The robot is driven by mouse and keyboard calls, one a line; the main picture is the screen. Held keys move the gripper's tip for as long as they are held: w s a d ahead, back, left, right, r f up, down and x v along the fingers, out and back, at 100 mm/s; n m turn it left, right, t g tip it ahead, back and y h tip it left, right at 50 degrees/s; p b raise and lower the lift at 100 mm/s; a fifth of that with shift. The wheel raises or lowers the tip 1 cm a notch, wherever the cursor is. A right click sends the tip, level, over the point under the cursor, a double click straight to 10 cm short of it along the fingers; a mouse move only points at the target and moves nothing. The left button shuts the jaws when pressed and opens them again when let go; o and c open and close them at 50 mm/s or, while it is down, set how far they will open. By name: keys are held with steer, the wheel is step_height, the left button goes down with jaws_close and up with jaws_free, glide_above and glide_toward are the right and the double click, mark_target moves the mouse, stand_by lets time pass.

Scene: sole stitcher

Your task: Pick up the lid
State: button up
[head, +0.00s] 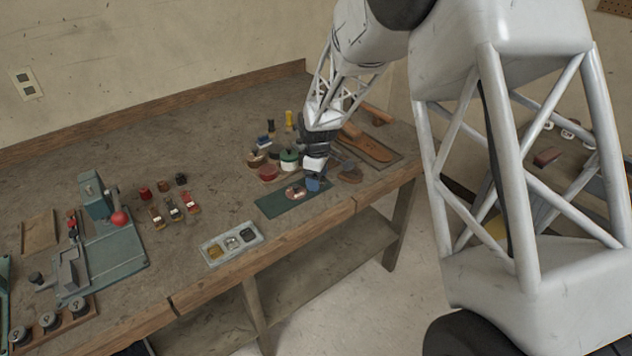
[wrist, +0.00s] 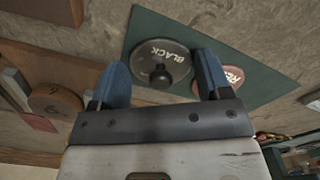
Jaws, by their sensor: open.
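A dark round lid marked BLACK (wrist: 160,62) with a black knob lies on the green mat (wrist: 268,80) in the wrist view. A reddish lid (wrist: 232,76) lies beside it, partly hidden by a finger. My gripper (wrist: 163,72) is open, with its blue fingers on either side of the black lid's knob; I cannot tell whether they touch the lid. In the head view my gripper (head: 314,185) is low over the right end of the green mat (head: 272,206). The reddish lid (head: 295,193) shows there, and the black lid is not clearly visible.
Several round pots, including a green one (head: 289,160) and a red one (head: 268,174), stand close behind the mat. A brown sole-shaped piece (head: 370,147) lies at the right. A grey three-part tray (head: 212,256) is at the front. A green press (head: 92,192) stands at left.

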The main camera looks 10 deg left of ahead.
steer(key=c, duration=0.6)
steer(key=shift+o, duration=0.2)
steer(key=shift+r, duration=0.15)
steer(key=shift+r, duration=0.55)
steer(key=shift+s+d+r, duration=0.1)
steer(key=shift+s+r, duration=0.1)
steer(key=shift+r, duration=0.4)
steer(key=shift+s+d+r, duration=0.1)
steer(key=shift+s+r, duration=0.1)
steer(key=shift+r, duration=0.35)
steer(key=s+d+r, duration=0.1)
steer(key=s+d, duration=0.4)
steer(key=s, duration=0.9)
steer(key=shift+d+r, duration=0.15)
steer(key=shift+s, duration=0.1)
